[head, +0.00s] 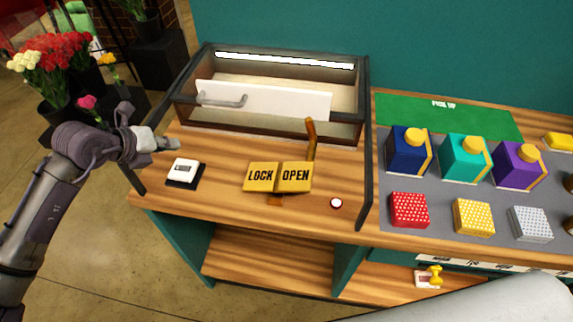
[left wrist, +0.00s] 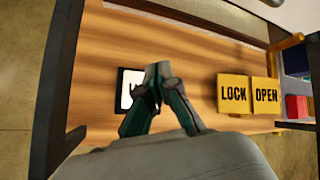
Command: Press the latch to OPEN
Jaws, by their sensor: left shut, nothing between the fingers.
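The latch is a pair of yellow plates on the wooden counter, one reading LOCK (head: 261,177) and one reading OPEN (head: 295,177). A yellow-orange lever (head: 310,139) rises behind the OPEN plate and tilts slightly. The LOCK plate (left wrist: 234,94) and OPEN plate (left wrist: 266,95) also show at the right of the left wrist view. My left gripper (head: 174,144) is shut and empty, over the counter's left side, well left of the latch. Its fingers (left wrist: 158,75) also show in the left wrist view. My right gripper is not in view.
A white switch on a black base (head: 183,172) lies near my left gripper. A dark-framed glass case (head: 190,117) with a white handled panel stands behind. Coloured cartons, such as a teal one (head: 462,160), and small boxes stand at right. A white button (head: 336,203) lies near the front edge.

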